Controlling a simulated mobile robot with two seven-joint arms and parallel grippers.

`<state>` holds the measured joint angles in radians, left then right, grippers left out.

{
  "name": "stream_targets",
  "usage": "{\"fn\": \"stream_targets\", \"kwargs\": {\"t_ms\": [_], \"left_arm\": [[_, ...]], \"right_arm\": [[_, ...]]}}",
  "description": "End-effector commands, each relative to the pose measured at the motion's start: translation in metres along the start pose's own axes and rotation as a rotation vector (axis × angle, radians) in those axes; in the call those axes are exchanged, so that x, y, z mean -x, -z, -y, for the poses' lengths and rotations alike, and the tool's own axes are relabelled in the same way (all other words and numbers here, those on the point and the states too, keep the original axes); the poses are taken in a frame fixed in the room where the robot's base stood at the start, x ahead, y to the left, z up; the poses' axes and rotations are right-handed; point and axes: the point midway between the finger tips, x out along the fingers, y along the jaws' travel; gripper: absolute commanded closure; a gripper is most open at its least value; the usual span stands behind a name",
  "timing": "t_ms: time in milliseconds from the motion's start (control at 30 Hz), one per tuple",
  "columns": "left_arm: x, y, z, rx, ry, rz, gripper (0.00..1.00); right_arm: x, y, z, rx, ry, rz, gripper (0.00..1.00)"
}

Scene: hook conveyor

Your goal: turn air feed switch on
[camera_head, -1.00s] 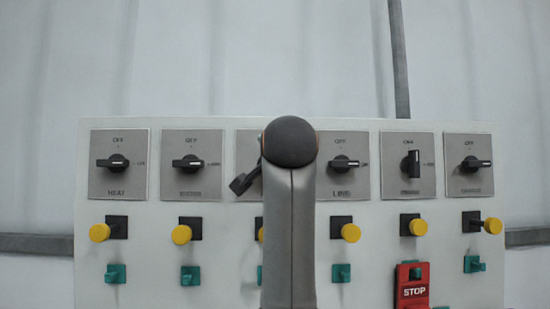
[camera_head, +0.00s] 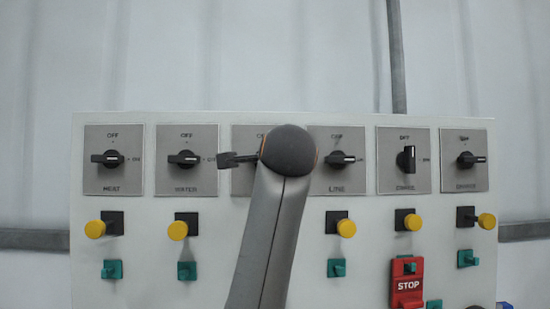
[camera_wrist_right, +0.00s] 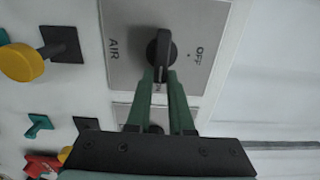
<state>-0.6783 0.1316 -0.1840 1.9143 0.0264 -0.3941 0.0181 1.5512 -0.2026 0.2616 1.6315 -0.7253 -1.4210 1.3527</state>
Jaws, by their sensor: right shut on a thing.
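The air feed switch is a black rotary knob (camera_wrist_right: 158,52) on a grey plate (camera_wrist_right: 125,50) marked AIR and OFF, seen in the right wrist view. Its handle lies square to the AIR–OFF direction, with one end towards my gripper. My right gripper (camera_wrist_right: 163,76) has its two green fingers closed on either side of that end. In the head view my arm hides this knob. Only part of its plate (camera_head: 243,140) shows, between the WATER and LINE switches. My left gripper is not in view.
The WATER switch (camera_head: 186,159) and LINE switch (camera_head: 341,159) flank the air plate. Yellow buttons (camera_head: 178,231) and green switches (camera_head: 187,271) run in rows below. A red STOP block (camera_head: 407,284) is at lower right. The wall above is clear.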

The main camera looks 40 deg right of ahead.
Motion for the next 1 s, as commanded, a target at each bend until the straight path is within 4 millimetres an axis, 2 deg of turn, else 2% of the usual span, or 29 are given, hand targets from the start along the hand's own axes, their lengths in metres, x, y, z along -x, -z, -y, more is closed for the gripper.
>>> {"fn": "stream_targets", "kwargs": {"t_ms": [400, 433, 700, 1000], "left_arm": [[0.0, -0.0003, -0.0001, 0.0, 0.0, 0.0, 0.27], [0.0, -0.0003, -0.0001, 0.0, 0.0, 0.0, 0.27], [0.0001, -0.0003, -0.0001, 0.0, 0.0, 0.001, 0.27], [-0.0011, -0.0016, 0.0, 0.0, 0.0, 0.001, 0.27]], "right_arm": [[-0.0004, 0.0009, -0.0024, -0.012, -0.006, -0.002, 1.0], [-0.0004, 0.0008, -0.0024, -0.012, -0.006, -0.001, 0.79], [-0.0003, 0.0006, -0.0014, -0.01, -0.003, -0.001, 0.5], [0.0034, 0.0001, -0.0011, -0.009, 0.0, 0.0, 0.5]]}}
